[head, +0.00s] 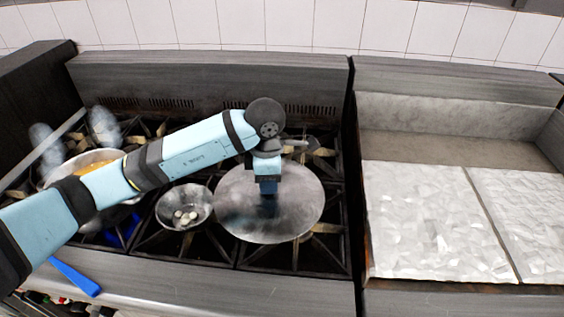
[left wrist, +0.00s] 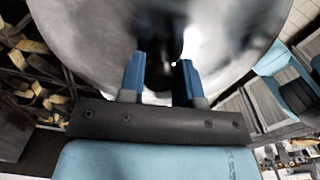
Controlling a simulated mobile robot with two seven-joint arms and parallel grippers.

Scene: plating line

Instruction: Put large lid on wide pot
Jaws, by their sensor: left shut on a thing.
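The large lid (head: 295,210) is a wide round metal disc over the stove, in the middle of the head view. It also fills the top of the left wrist view (left wrist: 85,50). My left gripper (head: 268,190) is above the lid's centre, shut on its dark knob; the two blue fingers (left wrist: 160,80) stand on either side of the knob in the left wrist view. What lies under the lid is hidden, so I cannot tell whether it rests on a pot. A wide pot (head: 50,178) with orange contents and steam stands at the far left, partly behind my arm.
A small pan (head: 184,207) with a few pale pieces sits on the burner grates (head: 265,256) left of the lid. A blue handle (head: 75,276) sticks out over the stove's front edge at left. A flat pale griddle surface (head: 430,220) lies to the right.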

